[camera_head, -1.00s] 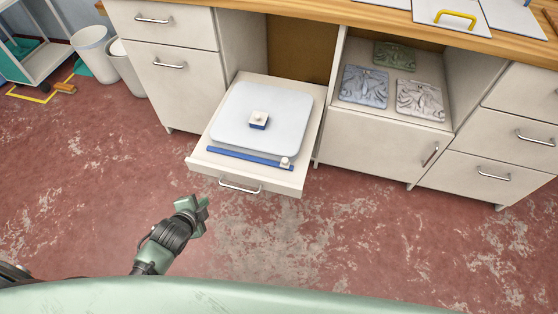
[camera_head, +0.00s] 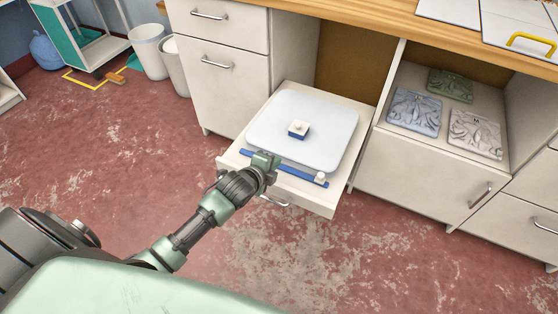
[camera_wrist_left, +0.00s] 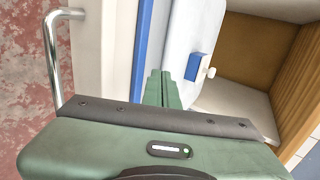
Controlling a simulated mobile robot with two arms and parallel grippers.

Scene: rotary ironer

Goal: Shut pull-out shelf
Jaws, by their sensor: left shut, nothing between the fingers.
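The pull-out shelf (camera_head: 325,202) stands out of the cabinet, and its front edge also shows in the left wrist view (camera_wrist_left: 112,60). A pale flat plate (camera_head: 335,125) with a small blue and white block (camera_head: 299,129) lies on it, with a blue strip (camera_head: 300,172) along the front. A metal handle (camera_head: 274,202) is on the shelf front, partly hidden by my arm; it shows clearly in the left wrist view (camera_wrist_left: 50,50). My left gripper (camera_head: 266,160) is shut and empty, over the shelf's front edge by the blue strip. I cannot tell whether it touches. My right gripper is not in view.
Closed drawers (camera_head: 222,85) stand left of the shelf. An open compartment with several relief tiles (camera_head: 415,111) is to the right, above a closed door (camera_head: 425,175). Bins (camera_head: 149,50) stand at the back left. The red floor (camera_head: 110,150) in front is clear.

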